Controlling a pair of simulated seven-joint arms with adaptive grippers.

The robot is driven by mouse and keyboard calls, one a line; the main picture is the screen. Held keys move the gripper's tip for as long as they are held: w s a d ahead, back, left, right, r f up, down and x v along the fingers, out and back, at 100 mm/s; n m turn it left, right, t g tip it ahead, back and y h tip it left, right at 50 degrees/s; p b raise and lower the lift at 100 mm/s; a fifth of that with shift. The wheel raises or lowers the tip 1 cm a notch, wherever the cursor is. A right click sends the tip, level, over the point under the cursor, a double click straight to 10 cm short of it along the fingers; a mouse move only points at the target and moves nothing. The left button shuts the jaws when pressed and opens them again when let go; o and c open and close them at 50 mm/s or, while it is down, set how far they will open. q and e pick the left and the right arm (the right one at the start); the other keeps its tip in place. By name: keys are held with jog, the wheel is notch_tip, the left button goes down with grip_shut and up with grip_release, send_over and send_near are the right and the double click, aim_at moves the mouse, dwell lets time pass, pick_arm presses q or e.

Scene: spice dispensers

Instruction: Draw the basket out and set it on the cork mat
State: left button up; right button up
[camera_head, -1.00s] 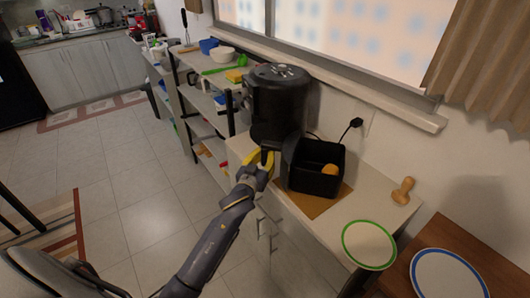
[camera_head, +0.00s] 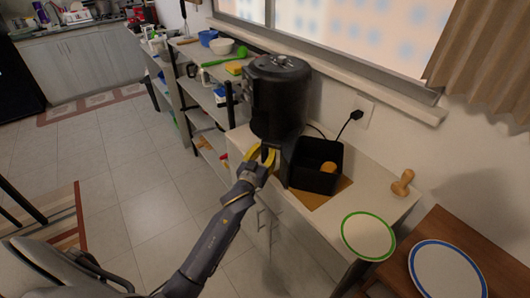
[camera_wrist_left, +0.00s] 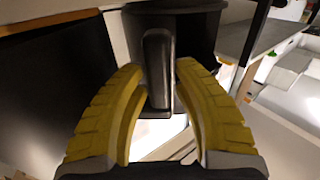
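The black basket (camera_head: 318,181) is out of the black air fryer (camera_head: 280,90) and stands upright on the cork mat (camera_head: 325,195), open side up, with an orange-brown item (camera_head: 328,167) inside. My left gripper (camera_head: 260,157) is at the basket's left side, beside the fryer's base. In the left wrist view its yellow fingers (camera_wrist_left: 160,75) stand apart on either side of a black upright handle (camera_wrist_left: 157,75), with a gap visible on the right. Where the handle joins the basket is hidden. My right gripper is not in view.
A green-rimmed plate (camera_head: 367,237) and a wooden tamper-like object (camera_head: 402,183) are on the counter right of the basket. A blue-rimmed plate (camera_head: 447,272) lies on a brown table. A filled shelf (camera_head: 205,95) stands left of the fryer. A cord runs to the wall.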

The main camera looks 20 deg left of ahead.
pick_arm(q)
jog(key=o, duration=0.3)
jog(key=shift+f, duration=0.15)
jog(key=shift+s, duration=0.1)
jog(key=s, duration=1.1)
jog(key=shift+s+d, duration=0.35)
jog(key=shift+s, duration=0.05)
